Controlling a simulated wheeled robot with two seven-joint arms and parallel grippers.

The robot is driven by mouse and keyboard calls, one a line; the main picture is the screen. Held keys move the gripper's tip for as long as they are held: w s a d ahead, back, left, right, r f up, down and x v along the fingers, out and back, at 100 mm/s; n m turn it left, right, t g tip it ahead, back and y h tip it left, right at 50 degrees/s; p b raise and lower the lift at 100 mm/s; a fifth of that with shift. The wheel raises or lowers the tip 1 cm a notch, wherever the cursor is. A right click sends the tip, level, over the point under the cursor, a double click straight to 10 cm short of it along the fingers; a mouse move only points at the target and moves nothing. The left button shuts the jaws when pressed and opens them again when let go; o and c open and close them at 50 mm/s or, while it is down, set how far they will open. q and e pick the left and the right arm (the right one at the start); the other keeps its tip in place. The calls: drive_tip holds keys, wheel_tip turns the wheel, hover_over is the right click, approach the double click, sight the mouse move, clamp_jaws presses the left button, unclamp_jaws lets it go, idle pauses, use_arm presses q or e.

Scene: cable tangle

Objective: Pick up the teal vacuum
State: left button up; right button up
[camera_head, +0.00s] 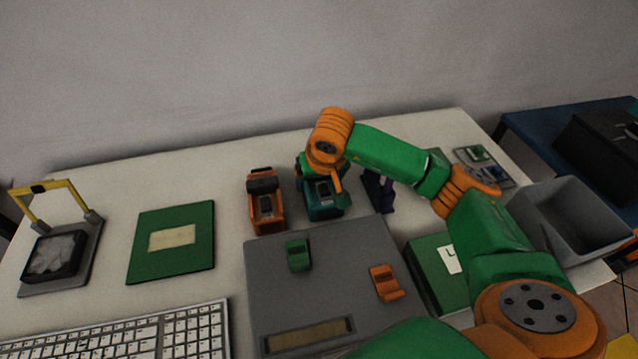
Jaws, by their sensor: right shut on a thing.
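The teal vacuum (323,208) stands upright on the white table behind the grey mat, between a similar orange vacuum and a dark purple item. My right arm reaches over from the right, and its gripper (337,184) is shut on the upper part of the teal vacuum. The wrist and fingers hide much of its top. I cannot tell whether its base touches the table. My left gripper is not in view.
The orange vacuum (266,208) is close on the left, and the dark purple item (379,191) close on the right. The grey mat (335,265) carries small green and orange pieces. A grey bin (553,250) is at the right, a keyboard (130,335) at the front left.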

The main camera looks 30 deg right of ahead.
drive_tip(key=shift+r, duration=0.5)
drive_tip(key=v, duration=0.3)
drive_tip(key=s+v, duration=0.1)
drive_tip(key=v, duration=0.2)
drive_tip(key=b+v, duration=0.1)
drive_tip(key=v, duration=0.2)
drive_tip(key=shift+s+d+f, duration=0.15)
drive_tip(key=shift+s+f, duration=0.15)
drive_tip(key=shift+f, duration=0.05)
drive_tip(key=s+a+r+p, duration=0.1)
drive_tip(key=s+r, duration=0.2)
drive_tip(key=s, duration=0.6)
drive_tip(key=shift+r, duration=0.4)
